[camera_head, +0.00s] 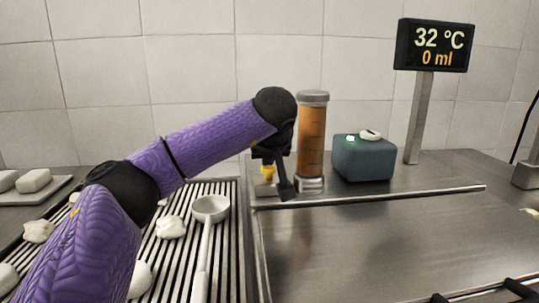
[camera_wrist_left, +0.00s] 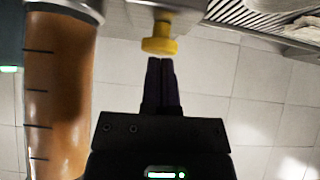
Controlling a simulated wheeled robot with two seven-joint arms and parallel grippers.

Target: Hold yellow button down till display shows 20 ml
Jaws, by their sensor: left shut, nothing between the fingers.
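The display (camera_head: 434,46) on a metal post reads 32 °C and 0 ml. The yellow button (camera_head: 267,172) is a small yellow knob left of a clear cylinder of amber liquid (camera_head: 312,140), partly hidden by my left gripper (camera_head: 284,190). In the left wrist view the yellow button (camera_wrist_left: 160,46) is just beyond the tips of my left gripper (camera_wrist_left: 161,62). The fingers are shut together with nothing between them. They point at the button's face; I cannot tell whether they touch it.
A blue-grey box (camera_head: 364,160) with a green light stands right of the cylinder. A ladle (camera_head: 210,210) and pale lumps lie on the slatted rack (camera_head: 190,255). The steel counter (camera_head: 390,235) is largely clear. Black bars (camera_head: 495,290) show at the bottom right.

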